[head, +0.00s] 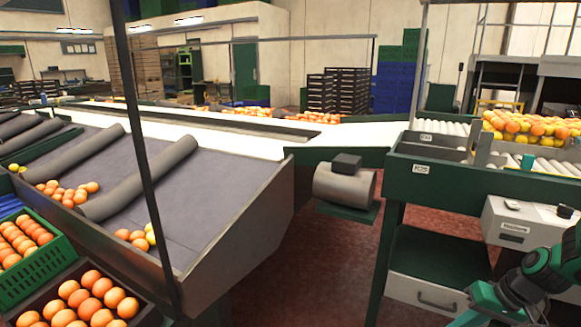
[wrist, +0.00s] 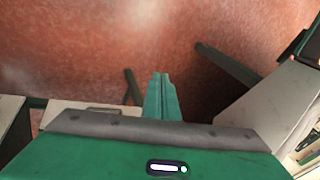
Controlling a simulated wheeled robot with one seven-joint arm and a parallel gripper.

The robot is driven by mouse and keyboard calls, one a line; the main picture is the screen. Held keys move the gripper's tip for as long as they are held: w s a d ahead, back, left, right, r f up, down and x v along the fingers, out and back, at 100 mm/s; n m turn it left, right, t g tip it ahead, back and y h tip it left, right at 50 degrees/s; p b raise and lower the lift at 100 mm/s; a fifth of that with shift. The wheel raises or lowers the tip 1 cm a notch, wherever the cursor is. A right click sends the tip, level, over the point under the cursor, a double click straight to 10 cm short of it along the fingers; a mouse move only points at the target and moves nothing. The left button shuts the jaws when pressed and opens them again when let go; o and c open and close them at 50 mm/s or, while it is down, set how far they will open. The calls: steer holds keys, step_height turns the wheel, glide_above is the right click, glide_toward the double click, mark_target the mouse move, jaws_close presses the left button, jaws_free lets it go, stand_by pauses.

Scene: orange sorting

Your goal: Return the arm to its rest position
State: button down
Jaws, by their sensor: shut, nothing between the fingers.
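My gripper (wrist: 162,78) shows in the wrist view with its two green fingers together, shut and empty, pointing over the reddish floor (wrist: 110,45). In the head view my green and black arm is at the lower right corner, in front of the sorting bench. The fingertips cannot be made out in the head view.
A green bench (head: 445,182) with a drawer cabinet (head: 425,293) and a white box (head: 510,225) stands close to my arm. Piled oranges (head: 522,127) lie on its rollers. The sloped grey table (head: 215,180) and a green crate of oranges (head: 50,268) are at left. Open floor lies between.

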steer(key=s+r+m+g+h, duration=0.2)
steer(key=s+r+m+h, duration=0.2)
steer(key=s+r, duration=1.2)
steer(key=s, duration=0.4)
steer(key=shift+a+r+g, duration=0.15)
steer(key=shift+r+g, duration=0.25)
